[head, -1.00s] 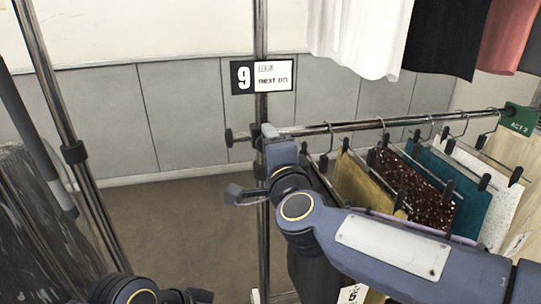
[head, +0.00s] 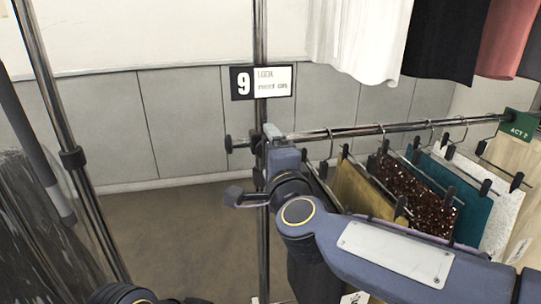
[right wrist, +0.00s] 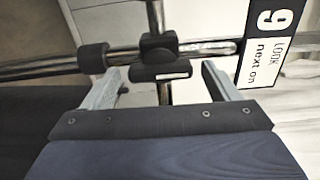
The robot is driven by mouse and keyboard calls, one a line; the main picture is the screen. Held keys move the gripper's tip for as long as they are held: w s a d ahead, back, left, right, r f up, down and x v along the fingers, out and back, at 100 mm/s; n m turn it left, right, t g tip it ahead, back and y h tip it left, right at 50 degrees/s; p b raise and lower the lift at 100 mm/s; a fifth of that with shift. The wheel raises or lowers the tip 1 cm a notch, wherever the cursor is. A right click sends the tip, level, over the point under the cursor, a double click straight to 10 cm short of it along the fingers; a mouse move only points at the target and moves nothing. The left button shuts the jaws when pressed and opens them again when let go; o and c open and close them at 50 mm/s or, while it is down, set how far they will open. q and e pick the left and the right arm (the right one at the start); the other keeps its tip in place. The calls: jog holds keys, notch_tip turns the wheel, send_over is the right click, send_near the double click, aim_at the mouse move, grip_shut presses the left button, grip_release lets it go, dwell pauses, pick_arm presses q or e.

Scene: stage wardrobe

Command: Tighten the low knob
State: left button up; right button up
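A black knob (right wrist: 160,72) with a pale strip on its face sits at the black rail joint in the right wrist view, where the garment rail meets the upright pole. My right gripper (right wrist: 158,78) is open, with one grey finger on each side of the knob and a visible gap to both. In the head view my right gripper (head: 272,136) is at the joint on the pole and hides most of it. A dark round end piece (head: 229,144) shows left of the pole. Only part of my left arm shows at the bottom edge; its fingers are out of sight.
A "9 LOOK next on" sign (head: 262,82) hangs on the pole above the joint. The rail (head: 350,132) runs right with several hung garments (head: 415,190) close to my right arm. A dark collar (right wrist: 92,57) is on the pole. Open floor (head: 175,235) lies left.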

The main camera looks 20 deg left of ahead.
jog(key=v, duration=0.8)
jog(key=shift+w, duration=0.1)
dwell(0.3)
jog(key=d+f+n+g+h, duration=0.1)
jog(key=d+f+n, duration=0.2)
jog(key=d, duration=0.7)
jog(key=d+f+n+g, duration=0.2)
jog(key=d+f+n, duration=0.15)
jog(key=d, duration=0.55)
jog(key=s+d+f+n+g+h, duration=0.3)
jog(key=s+d+f+g+h, duration=0.3)
jog(key=s+d+f, duration=1.2)
notch_tip(320, 180, up, 16)
jog(key=p, duration=1.4)
jog(key=shift+w+d+p, duration=0.3)
jog(key=shift+w+p, duration=0.1)
jog(key=shift+w, duration=0.05)
